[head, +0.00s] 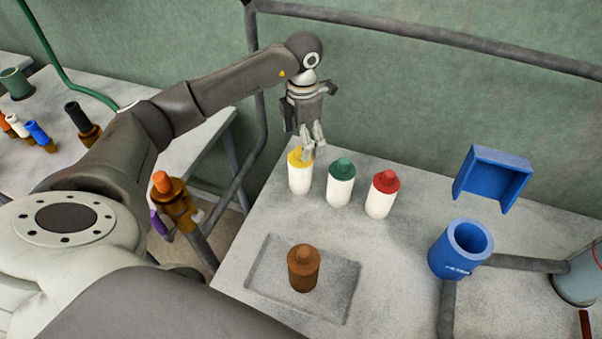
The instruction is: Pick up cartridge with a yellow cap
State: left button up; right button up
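The cartridge with a yellow cap (300,178) stands upright on the grey table, leftmost in a row of white cartridges. My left gripper (313,149) points down right at its yellow cap, with the fingertips overlapping the cap's right side in the head view. The fingers look close together, but I cannot tell whether they grip the cap or are only in front of it. The cartridge appears to rest on the table. My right gripper is not in view.
A green-capped cartridge (341,184) and a red-capped cartridge (382,195) stand to the right. A brown bottle (303,270) stands in a shallow recess (338,295). A blue cup (445,258) and a blue open box (490,178) are at right. A pipe rail (420,30) runs along the wall.

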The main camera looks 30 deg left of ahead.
aim_at(301, 163)
pick_arm(q)
notch_tip(301, 163, down, 4)
jog(key=shift+s+r, duration=0.1)
jog(key=shift+r, duration=0.15)
jog(key=f, duration=0.1)
jog(key=f+p, duration=0.1)
jog(key=f, duration=0.1)
jog(key=f+p, duration=0.1)
jog(key=shift+s+a+f, duration=0.1)
jog(key=shift+s+f, duration=0.15)
jog(key=shift+f, duration=0.5)
jog(key=shift+c, duration=0.5)
jog(key=shift+w+r, duration=0.1)
jog(key=c, duration=1.1)
